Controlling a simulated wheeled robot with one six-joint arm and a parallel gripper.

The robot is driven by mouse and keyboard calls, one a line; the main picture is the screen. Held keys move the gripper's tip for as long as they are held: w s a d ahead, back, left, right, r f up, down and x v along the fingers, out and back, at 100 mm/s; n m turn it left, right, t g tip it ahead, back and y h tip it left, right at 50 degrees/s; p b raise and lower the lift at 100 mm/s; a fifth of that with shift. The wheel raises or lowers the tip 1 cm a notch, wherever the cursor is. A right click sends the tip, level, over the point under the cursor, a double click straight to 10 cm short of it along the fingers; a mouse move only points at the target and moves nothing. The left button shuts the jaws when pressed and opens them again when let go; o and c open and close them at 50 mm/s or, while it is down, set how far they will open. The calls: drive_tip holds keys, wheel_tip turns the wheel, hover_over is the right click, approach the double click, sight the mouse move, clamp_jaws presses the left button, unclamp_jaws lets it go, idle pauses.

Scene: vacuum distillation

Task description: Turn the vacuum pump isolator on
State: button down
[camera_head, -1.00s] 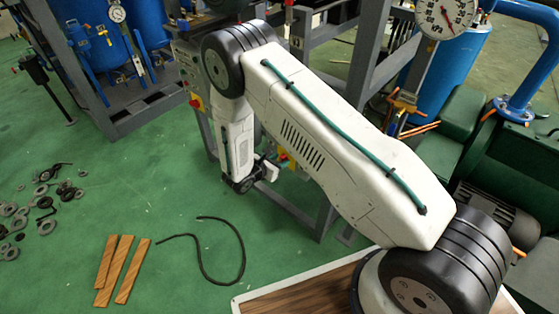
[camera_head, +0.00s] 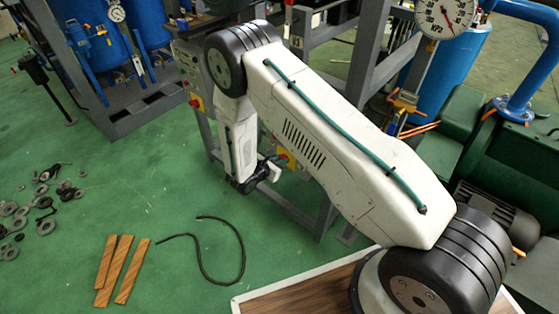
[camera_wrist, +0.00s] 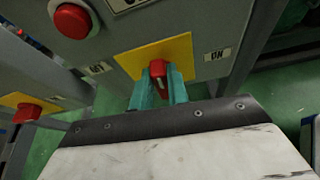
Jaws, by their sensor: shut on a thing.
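In the wrist view, a red isolator handle (camera_wrist: 158,70) sits on a yellow plate (camera_wrist: 133,58) on a grey panel. My gripper (camera_wrist: 161,94) has its two teal fingers on either side of the handle and is shut on it. The handle stands roughly upright in this view, with its lower part between the fingers. An ON label (camera_wrist: 217,54) is right of the plate; a small label (camera_wrist: 97,68) on the left is too blurred to read. In the head view, the yellow plate (camera_head: 288,160) shows beside my wrist, with the handle mostly hidden.
A second yellow plate with a red knob (camera_wrist: 27,112) is at the left in the wrist view. A red push button (camera_wrist: 73,20) is above left of the handle. Wooden strips (camera_head: 122,270) and a black cable (camera_head: 242,260) lie on the green floor.

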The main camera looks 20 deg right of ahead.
drive_tip(key=shift+s+d+f+m+t+y, duration=0.1)
drive_tip(key=shift+s+d+f+m+t, duration=0.2)
drive_tip(key=shift+m+t, duration=1.35)
drive_tip(key=shift+s+d+f+m+t+y, duration=0.1)
drive_tip(key=shift+s+f+m+t, duration=0.45)
drive_tip(key=shift+m, duration=2.05)
drive_tip(key=shift+s+d+f+m+t+y, duration=0.15)
drive_tip(key=shift+f+m+t, duration=0.1)
drive_tip(key=shift+m+t, duration=1.5)
drive_tip(key=shift+m+g, duration=0.45)
drive_tip(key=shift+m, duration=0.05)
drive_tip(key=c, duration=1.4)
unclamp_jaws()
drive_tip(key=shift+w, duration=0.1)
drive_tip(key=shift+o, duration=0.2)
drive_tip(key=v, duration=0.8)
